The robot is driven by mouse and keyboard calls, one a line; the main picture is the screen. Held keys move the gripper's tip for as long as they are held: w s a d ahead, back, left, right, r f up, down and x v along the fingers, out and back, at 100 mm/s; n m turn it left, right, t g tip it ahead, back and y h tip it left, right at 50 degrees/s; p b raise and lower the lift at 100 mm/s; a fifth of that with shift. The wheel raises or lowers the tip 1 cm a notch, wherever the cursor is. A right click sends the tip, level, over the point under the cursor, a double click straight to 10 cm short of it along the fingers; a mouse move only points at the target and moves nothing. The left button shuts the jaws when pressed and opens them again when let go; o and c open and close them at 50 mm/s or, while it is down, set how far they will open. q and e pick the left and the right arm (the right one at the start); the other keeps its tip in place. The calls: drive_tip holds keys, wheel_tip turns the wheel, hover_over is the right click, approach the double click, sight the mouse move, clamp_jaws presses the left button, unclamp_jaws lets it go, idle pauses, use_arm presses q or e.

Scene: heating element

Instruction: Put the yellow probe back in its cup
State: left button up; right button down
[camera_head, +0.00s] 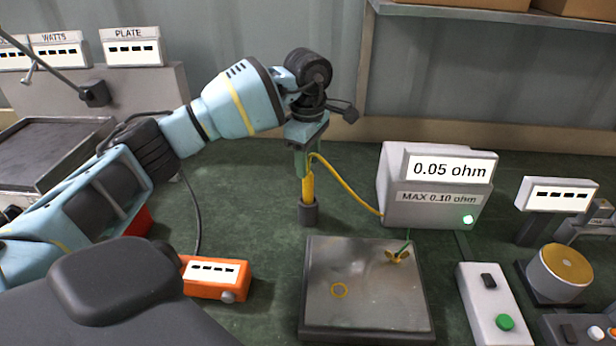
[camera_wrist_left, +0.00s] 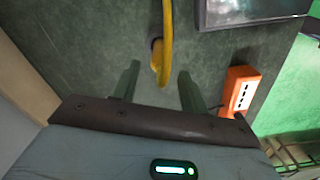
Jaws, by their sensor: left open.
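The yellow probe (camera_head: 308,187) stands upright with its lower end in the dark cup (camera_head: 309,214) on the green bench. A yellow lead runs from the probe's top to the grey meter (camera_head: 430,190), which reads 0.05 ohm. My left gripper (camera_head: 304,165) is right above the probe, pointing down. In the left wrist view its two fingers (camera_wrist_left: 158,80) are apart, with the yellow probe (camera_wrist_left: 160,62) showing in the gap and no finger visibly touching it. The cup is mostly hidden there. My right gripper is not in view.
A metal plate (camera_head: 350,314) with a ring and a green-wired brass lug lies right of the cup. An orange box (camera_head: 213,280) is at front left. A white button box (camera_head: 492,304) and a brass-topped cylinder (camera_head: 560,272) stand at right.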

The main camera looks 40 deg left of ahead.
use_arm(q)
drive_tip(key=shift+r, duration=2.1)
